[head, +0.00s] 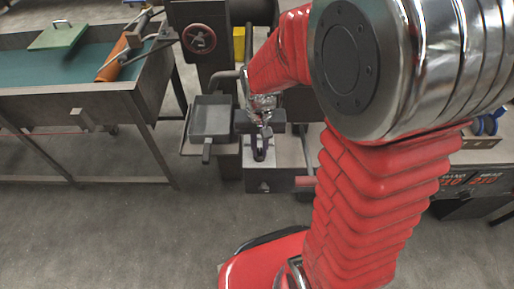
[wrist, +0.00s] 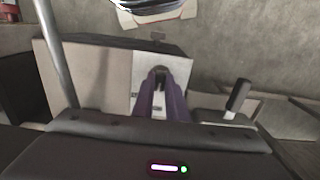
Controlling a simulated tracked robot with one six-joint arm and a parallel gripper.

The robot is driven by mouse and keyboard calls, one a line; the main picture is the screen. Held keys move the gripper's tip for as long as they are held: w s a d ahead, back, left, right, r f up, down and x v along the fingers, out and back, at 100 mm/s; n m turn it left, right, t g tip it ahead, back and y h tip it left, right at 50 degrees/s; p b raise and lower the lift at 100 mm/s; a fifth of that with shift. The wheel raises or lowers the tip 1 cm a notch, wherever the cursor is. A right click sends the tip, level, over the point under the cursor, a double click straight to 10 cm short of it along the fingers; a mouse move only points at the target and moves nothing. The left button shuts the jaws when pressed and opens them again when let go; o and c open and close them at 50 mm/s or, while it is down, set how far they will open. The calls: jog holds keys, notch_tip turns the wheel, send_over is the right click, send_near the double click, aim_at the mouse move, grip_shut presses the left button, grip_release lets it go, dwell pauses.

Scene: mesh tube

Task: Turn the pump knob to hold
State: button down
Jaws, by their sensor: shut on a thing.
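A grey box-shaped pump unit (head: 284,181) stands in the middle of the head view. My gripper (head: 258,155) points down onto its top. In the wrist view my gripper (wrist: 160,78) shows two dark purple fingers reaching over a pale plate with small marks (wrist: 183,68). The fingers are shut on a small dark piece between their tips, which looks like the pump knob. The fingers cover most of it, so I cannot tell which mark it points at.
A square dark pan (head: 211,117) sits left of the unit; its handle (wrist: 238,97) shows in the wrist view. A metal post (wrist: 57,55) stands beside the fingers. A trough table (head: 60,90) is at left, a red handwheel (head: 199,39) behind. The floor in front is mostly clear.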

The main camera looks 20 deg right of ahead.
aim_at(259, 151)
jog(key=shift+w+r, duration=0.2)
jog(key=shift+w, duration=0.15)
jog(key=c, duration=1.8)
grip_release()
jog(key=shift+s+f, duration=0.1)
jog(key=shift+s, duration=0.05)
jog(key=shift+o, duration=0.2)
notch_tip(259, 151, up, 14)
jog(key=shift+f, duration=0.15)
